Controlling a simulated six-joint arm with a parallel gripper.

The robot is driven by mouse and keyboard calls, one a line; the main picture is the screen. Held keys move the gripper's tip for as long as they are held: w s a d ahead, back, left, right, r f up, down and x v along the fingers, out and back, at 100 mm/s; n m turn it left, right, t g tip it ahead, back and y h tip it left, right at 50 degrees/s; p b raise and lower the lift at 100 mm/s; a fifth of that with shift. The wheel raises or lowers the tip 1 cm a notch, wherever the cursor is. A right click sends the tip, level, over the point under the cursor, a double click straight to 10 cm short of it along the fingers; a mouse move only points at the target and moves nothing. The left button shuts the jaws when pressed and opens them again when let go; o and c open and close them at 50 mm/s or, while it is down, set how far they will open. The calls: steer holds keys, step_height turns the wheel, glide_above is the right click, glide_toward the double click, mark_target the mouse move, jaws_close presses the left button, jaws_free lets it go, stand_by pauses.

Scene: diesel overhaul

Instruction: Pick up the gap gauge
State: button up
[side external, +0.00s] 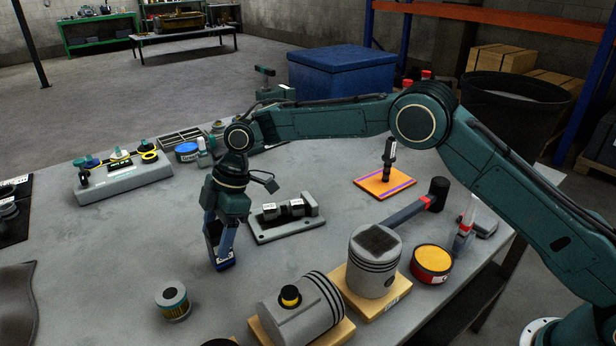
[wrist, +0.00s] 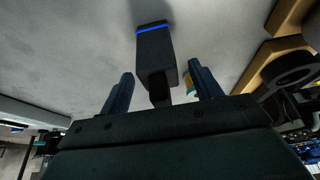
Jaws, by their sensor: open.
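A dark block with a bright blue band, which looks like the gap gauge (wrist: 155,52), lies between my fingers in the wrist view. A narrower dark part of it runs back toward my palm. My gripper (wrist: 160,72) is open, with one finger on each side of the block and visible gaps between. In the side external view my gripper (side external: 220,258) points down close to the grey table, left of the middle. A dark piece with a blue edge shows at its fingertips, but the fingers partly hide it.
A grey fixture with labelled blocks (side external: 290,215) stands just right of my gripper. A small filter (side external: 173,302) stands in front left. Pistons on wooden blocks (side external: 372,262) are at the front right. An orange mat (side external: 385,184) lies behind.

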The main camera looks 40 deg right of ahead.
steer(key=shift+x, duration=1.1)
steer(key=shift+c, duration=0.2)
steer(key=shift+r, duration=0.1)
steer(key=c, duration=1.3)
steer(key=shift+r, duration=5)
